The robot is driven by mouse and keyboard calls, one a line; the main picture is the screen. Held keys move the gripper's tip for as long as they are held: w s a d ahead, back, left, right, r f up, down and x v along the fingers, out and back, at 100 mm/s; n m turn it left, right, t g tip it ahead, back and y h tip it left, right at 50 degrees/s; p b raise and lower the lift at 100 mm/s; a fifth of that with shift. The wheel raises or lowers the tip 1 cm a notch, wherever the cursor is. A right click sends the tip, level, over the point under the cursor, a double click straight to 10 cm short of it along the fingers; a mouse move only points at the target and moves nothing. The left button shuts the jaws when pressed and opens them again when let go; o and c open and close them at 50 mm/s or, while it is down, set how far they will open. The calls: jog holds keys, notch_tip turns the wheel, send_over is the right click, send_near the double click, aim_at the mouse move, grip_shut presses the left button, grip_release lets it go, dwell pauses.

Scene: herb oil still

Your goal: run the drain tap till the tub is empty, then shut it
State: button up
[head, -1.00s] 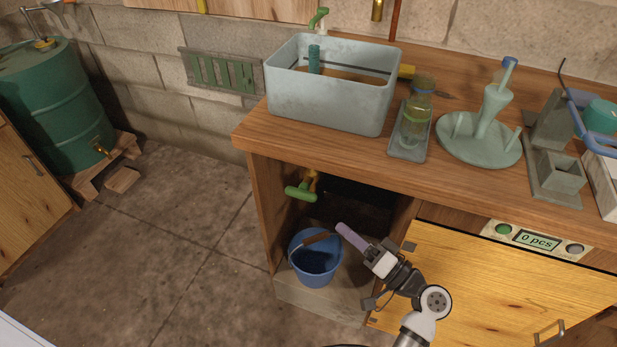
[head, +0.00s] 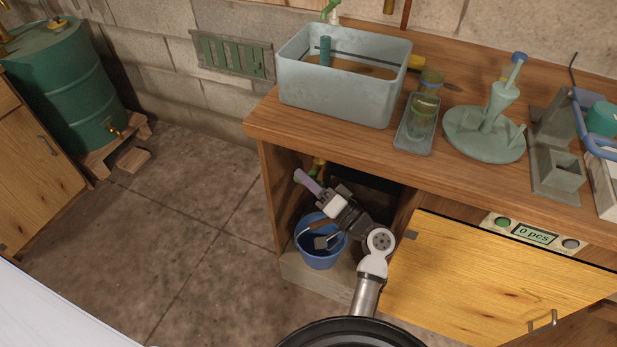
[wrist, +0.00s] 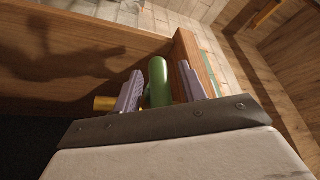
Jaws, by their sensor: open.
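The grey-blue tub (head: 335,97) stands on the worktop; a brownish surface, apparently liquid, shows inside below a dark line. The drain tap (head: 318,166) is under the worktop in the open cupboard, with its green handle mostly hidden behind my gripper. My gripper (head: 307,183) is at the tap, its purple fingers open. In the wrist view the green handle (wrist: 159,82) stands between the two fingers of my gripper (wrist: 160,68), with a gap on the right; contact on the left is unclear. Brass (wrist: 104,103) shows at the left. No stream is visible.
A blue bucket (head: 320,257) stands on the cupboard floor below my gripper, with a brown-handled tool in it. The cupboard's side panel (head: 271,205) is close on the left. A yellow wooden door (head: 470,275) is at the right.

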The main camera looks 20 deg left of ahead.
grip_shut()
jog(key=shift+r, duration=0.1)
